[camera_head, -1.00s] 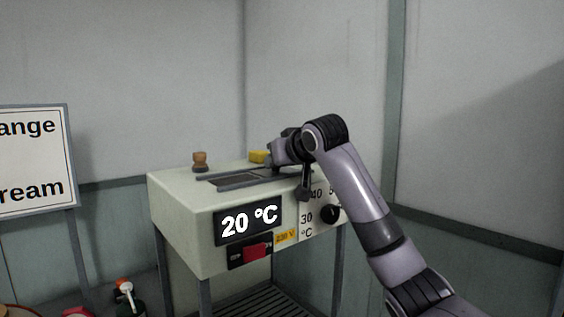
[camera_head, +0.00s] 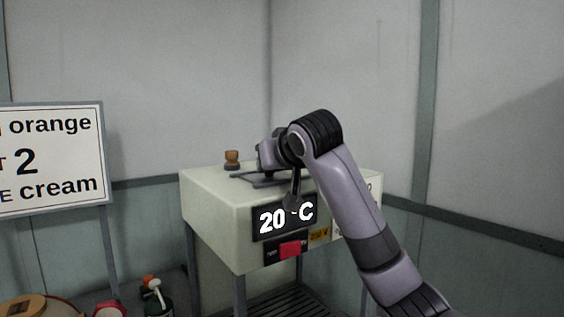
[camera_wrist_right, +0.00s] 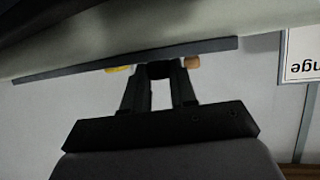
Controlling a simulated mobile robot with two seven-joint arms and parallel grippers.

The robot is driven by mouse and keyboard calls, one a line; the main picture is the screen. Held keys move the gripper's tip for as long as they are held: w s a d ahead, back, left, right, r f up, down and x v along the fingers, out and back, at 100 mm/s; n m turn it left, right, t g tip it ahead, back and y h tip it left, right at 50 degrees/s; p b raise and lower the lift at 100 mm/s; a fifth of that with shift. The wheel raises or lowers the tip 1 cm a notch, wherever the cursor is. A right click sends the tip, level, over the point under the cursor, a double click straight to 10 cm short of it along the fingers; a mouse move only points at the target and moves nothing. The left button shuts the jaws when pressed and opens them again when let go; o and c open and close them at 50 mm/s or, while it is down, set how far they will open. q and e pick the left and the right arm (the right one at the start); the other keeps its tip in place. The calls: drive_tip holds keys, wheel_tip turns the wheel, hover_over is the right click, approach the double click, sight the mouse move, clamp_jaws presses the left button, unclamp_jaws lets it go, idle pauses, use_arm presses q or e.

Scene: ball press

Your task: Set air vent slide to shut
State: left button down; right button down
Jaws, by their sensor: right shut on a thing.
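A pale machine box (camera_head: 215,215) stands in the middle of the head view with a dark vent slide plate (camera_head: 262,182) on its top. My right gripper (camera_head: 262,170) is over the far part of this plate, its hand and arm hiding much of the top. In the right wrist view its fingers (camera_wrist_right: 160,75) are closed on a small dark block against a long dark strip (camera_wrist_right: 60,69), probably the slide's handle. A bit of yellow (camera_wrist_right: 120,68) shows beside the fingers. My left gripper is not in view.
A brown knob (camera_head: 232,160) stands at the box's back left, and also shows close to the fingers in the wrist view (camera_wrist_right: 192,62). The box front has a display (camera_head: 272,218) reading 20 °C and a red switch (camera_head: 290,250). A sign (camera_head: 50,155) stands at left.

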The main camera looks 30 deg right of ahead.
drive_tip(key=shift+a+r, duration=0.1)
drive_tip(key=shift+a, duration=0.1)
drive_tip(key=c, duration=0.9)
unclamp_jaws()
drive_tip(key=shift+a, duration=0.15)
drive_tip(key=shift+s, duration=0.1)
drive_tip(key=b+v, duration=0.1)
drive_tip(key=v, duration=0.6)
drive_tip(key=shift+b, duration=0.35)
